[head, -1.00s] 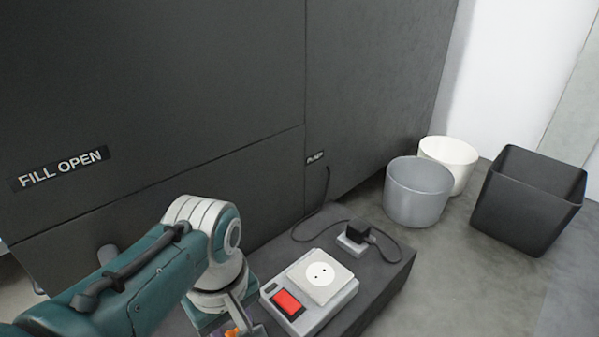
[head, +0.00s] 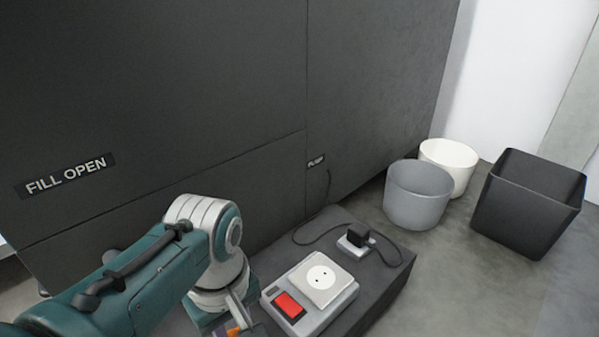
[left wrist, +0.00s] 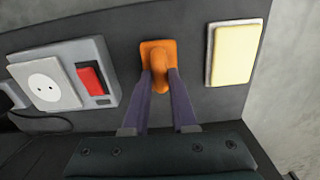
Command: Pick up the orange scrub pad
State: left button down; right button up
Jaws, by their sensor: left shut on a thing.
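The orange scrub pad (left wrist: 158,52) has an upright grip on a flat square base. In the left wrist view it lies between the fingertips of my left gripper (left wrist: 160,78), which is shut on its grip. Below it is a dark bench top; I cannot tell whether the pad touches it. In the head view my left gripper (head: 236,328) is at the bottom edge, mostly cut off, with a bit of orange (head: 233,332) showing beside it. My right gripper is not in view.
A grey socket box with a red switch (head: 289,305) sits close to the right of my left gripper in the head view. A yellow pad on a white base (left wrist: 234,55) is on the pad's other side. A black plug (head: 357,235) with a cable, bins (head: 420,190) and a black crate (head: 525,200) stand farther right.

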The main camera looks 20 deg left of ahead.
pick_arm(q)
notch_tip(320, 180, up, 19)
jog(key=p, duration=1.5)
jog(key=shift+f, duration=0.1)
jog(key=c, duration=1.2)
grip_release()
grip_shut()
jog(key=s+a+f+b, duration=0.1)
jog(key=s+f+b, duration=0.2)
jog(key=f, duration=0.2)
jog(key=s+a+f+b, duration=0.1)
jog(key=s+f+b, duration=0.2)
jog(key=f, duration=0.3)
jog(key=s+a+f+b, duration=0.2)
jog(key=s+f+b, duration=0.2)
jog(key=f, duration=0.1)
jog(key=shift+a+f, duration=0.1)
jog(key=shift+f, duration=0.3)
